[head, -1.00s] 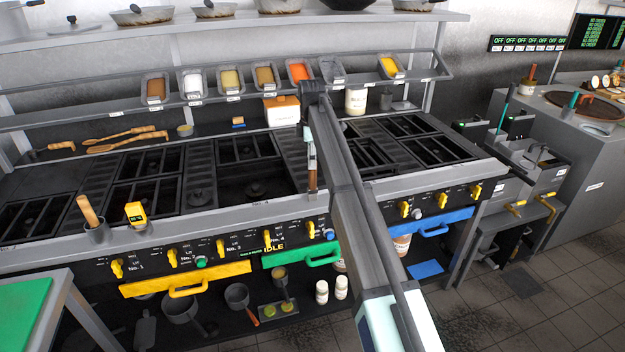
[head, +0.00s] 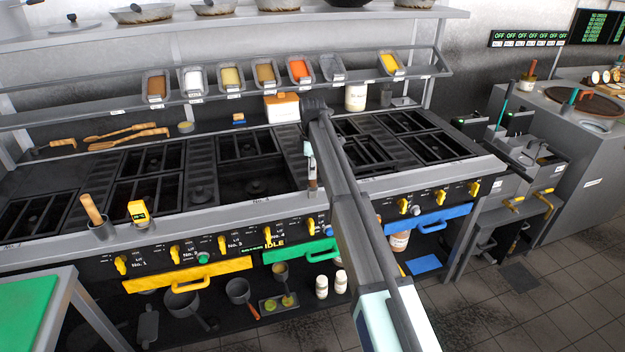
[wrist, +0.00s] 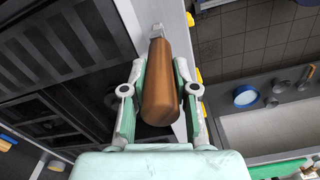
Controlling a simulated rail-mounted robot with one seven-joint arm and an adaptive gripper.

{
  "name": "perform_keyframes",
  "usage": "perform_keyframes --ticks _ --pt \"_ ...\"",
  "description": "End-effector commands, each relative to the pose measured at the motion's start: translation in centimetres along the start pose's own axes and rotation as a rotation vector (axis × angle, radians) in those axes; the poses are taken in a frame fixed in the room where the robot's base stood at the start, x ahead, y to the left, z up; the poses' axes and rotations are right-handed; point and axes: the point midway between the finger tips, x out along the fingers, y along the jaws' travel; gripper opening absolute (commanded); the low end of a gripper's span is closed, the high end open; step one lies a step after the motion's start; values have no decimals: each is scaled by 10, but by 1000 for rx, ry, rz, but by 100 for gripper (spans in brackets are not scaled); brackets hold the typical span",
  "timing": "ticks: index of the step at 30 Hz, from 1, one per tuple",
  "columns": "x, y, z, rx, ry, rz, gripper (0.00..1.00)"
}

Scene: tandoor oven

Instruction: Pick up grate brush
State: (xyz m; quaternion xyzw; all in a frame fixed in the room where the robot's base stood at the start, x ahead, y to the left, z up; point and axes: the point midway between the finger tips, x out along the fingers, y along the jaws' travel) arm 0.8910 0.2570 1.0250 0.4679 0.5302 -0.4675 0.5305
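A brown wooden handle (wrist: 158,85), probably the grate brush's, lies between the fingers of my gripper (wrist: 158,72) in the wrist view. Its far end meets a grey metal piece at the pale front edge of the range. In the head view only a little of the handle (head: 312,171) shows under my gripper (head: 311,152), at the front edge of the range. The fingers stand on both sides of the handle, with narrow gaps visible; my gripper looks open around it. The brush's lower part is hidden.
The range's dark grates (head: 245,147) lie behind and beside my gripper. A holder with a wooden handle (head: 91,209) and a yellow thermometer (head: 138,211) stand on the front ledge at left. A sauce-tray rack (head: 230,79) runs behind. Yellow knobs (head: 403,206) line the front.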

Motion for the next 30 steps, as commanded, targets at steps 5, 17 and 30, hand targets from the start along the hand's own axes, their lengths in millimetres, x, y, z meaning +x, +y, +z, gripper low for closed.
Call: perform_keyframes --ticks 5,17,30 --pt "0 0 0 0 0 -1 0" --pt "-6 0 0 0 0 0 0" --pt "-83 3 0 0 1 3 0"
